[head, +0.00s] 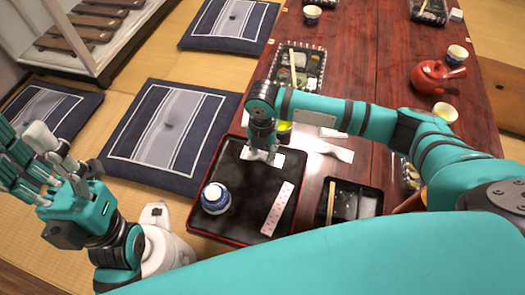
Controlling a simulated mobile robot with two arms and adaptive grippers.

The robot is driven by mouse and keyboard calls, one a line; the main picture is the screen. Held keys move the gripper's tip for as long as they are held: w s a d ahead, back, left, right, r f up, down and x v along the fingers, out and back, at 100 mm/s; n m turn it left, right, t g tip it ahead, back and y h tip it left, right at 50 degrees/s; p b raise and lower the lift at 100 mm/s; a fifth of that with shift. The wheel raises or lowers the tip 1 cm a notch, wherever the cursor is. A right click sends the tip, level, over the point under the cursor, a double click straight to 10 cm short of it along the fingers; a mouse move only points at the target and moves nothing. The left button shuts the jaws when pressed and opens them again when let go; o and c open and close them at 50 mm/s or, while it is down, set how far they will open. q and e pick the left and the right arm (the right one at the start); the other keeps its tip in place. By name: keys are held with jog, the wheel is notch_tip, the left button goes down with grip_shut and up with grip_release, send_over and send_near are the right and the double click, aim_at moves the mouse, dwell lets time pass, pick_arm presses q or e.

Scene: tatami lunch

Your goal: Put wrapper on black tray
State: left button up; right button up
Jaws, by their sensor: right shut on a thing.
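The black tray (243,183) with a red rim lies at the near left end of the dark red table. My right gripper (262,150) reaches down over its far part and is shut on a flat white wrapper (276,163), at or just above the tray surface; I cannot tell if it touches. The gripper hides part of it. A pink-patterned paper strip (277,208) lies on the right of the tray. My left gripper (48,158) is at the far left, over the floor, with its fingers apart and empty.
A blue and white lidded cup (215,198) stands on the tray's left. Another white wrapper (331,150) lies on the table to the right. A black lunch box (352,203) sits right of the tray. A red teapot (433,75) and several cups stand farther back.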

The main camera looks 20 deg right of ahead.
jog(key=o, duration=0.7)
jog(key=shift+f, duration=0.1)
